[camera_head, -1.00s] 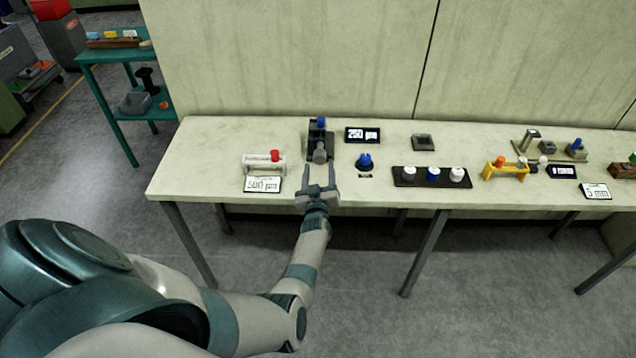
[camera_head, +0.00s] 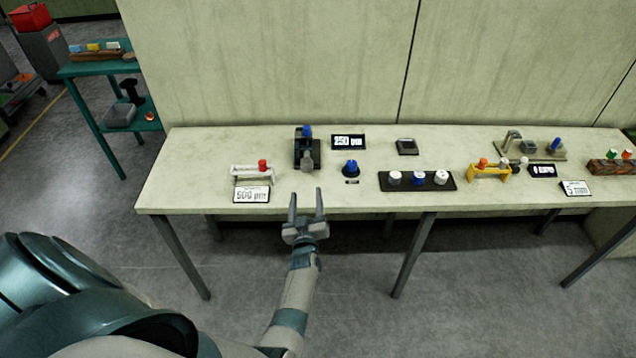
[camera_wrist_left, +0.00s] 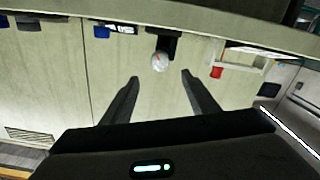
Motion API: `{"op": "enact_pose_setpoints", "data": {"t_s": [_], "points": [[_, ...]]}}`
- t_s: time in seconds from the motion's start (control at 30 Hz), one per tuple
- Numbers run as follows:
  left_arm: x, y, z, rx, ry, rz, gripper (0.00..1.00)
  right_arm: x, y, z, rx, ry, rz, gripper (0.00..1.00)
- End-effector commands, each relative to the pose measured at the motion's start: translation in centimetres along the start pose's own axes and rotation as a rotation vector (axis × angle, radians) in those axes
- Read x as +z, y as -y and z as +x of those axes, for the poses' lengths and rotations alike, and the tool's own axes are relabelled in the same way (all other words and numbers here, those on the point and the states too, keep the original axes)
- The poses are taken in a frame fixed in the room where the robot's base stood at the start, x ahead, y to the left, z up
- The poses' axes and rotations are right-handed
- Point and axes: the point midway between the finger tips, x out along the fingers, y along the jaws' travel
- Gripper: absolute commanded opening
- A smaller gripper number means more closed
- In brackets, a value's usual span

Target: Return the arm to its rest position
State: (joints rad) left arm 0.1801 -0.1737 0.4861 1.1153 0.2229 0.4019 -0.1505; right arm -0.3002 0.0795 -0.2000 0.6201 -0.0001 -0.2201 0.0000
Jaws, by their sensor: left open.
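My left gripper (camera_head: 306,204) is open and empty, just off the front edge of the long pale table (camera_head: 205,190). Its fingers point toward a dark stand (camera_head: 314,152) with a blue-topped piece and a grey round knob (camera_head: 307,163). A clear gap lies between the fingertips and the stand. In the left wrist view the two dark fingers (camera_wrist_left: 160,82) are spread with nothing between them, and the round knob (camera_wrist_left: 160,61) shows beyond them. My right gripper is not in view.
A white rack (camera_head: 250,172) with a red cap stands left of the stand. To the right are a blue knob (camera_head: 351,168), a black tray (camera_head: 450,184) with white and blue caps, and a yellow rack (camera_head: 487,176). A teal shelf (camera_head: 95,70) stands at the far left. Floor before the table is clear.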

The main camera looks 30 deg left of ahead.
Motion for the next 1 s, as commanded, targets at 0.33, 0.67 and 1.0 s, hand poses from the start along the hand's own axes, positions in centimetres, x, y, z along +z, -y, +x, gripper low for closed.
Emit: {"op": "enact_pose_setpoints", "data": {"t_s": [0.33,0.67,1.0], "points": [[1.1,0.1,-0.3,0.008,0.017,0.008,0.54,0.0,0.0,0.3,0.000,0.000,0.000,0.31],[13.0,1.1,-5.5,0.110,0.240,0.110,0.54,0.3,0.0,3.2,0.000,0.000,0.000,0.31],[29.9,6.0,-17.8,0.241,0.609,0.286,0.54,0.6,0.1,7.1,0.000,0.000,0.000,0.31]]}}
